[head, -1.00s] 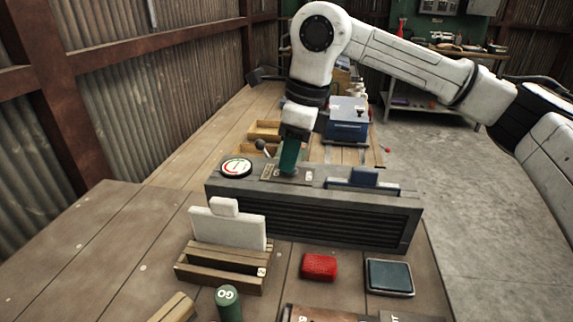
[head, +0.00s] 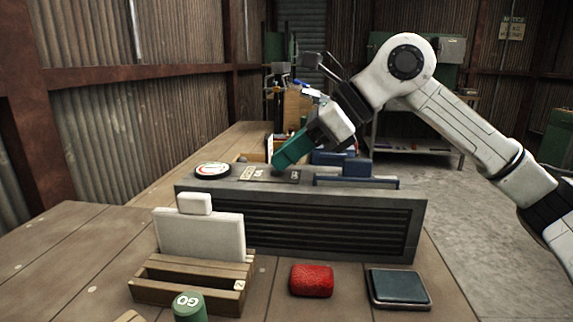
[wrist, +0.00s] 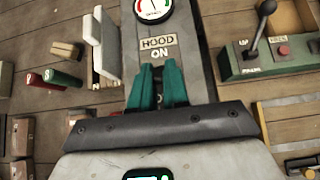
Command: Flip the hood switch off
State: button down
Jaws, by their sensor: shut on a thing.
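The hood unit (head: 310,213) is a long grey box with a slatted front, standing on the wooden bench. Its top carries a label (wrist: 158,47) that reads HOOD, with ON below it in the wrist view. My gripper (head: 281,166) has teal fingers, tilted, their tips down at the labelled plate on top of the box. In the wrist view my gripper (wrist: 158,72) is shut just below the word ON. The switch is hidden between the fingers, so its position does not show.
A round gauge (head: 212,170) sits left of the gripper. A blue block (head: 357,174) lies on the right of the box. A white board in a wooden rack (head: 190,280), a red block (head: 312,280) and a dark pad (head: 398,288) stand in front. A lever (wrist: 264,18) rises from a green panel.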

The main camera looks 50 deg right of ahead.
dwell(0.3)
jog(key=c, duration=1.1)
grip_release()
jog(key=p+v, duration=0.1)
jog(key=v, duration=1)
jog(key=shift+s+f, duration=0.1)
jog(key=shift+f, duration=0.05)
jog(key=shift+d, duration=0.1)
